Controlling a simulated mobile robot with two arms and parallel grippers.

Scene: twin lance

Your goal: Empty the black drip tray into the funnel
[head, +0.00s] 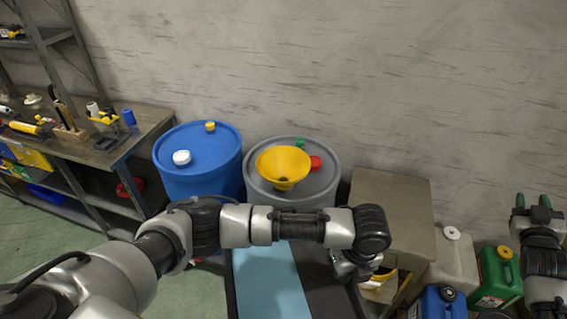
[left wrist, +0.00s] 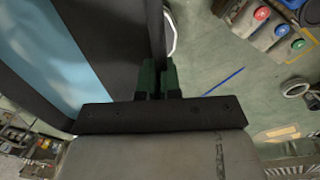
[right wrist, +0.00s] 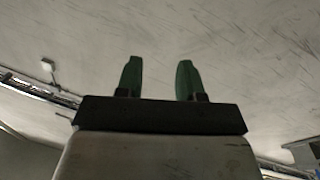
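The black drip tray (head: 322,285) is at the bottom middle of the head view, partly hidden by my left arm. Light blue liquid covers its left part; the right part is bare. It also fills the upper left of the left wrist view (left wrist: 118,45). My left gripper (left wrist: 158,75) is at the tray's right edge, its fingers close together on the rim. In the head view it is mostly hidden behind its own wrist. The yellow funnel (head: 283,165) stands on the grey drum, beyond the tray. My right gripper (head: 533,203) is open, empty and pointing up at the far right.
The grey drum (head: 327,188) has a red and a green cap beside the funnel. A blue drum (head: 205,178) stands to its left, and a tool bench (head: 150,122) further left. A box-like stand (head: 400,195) and several canisters, including a green one (head: 490,285), are at right.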

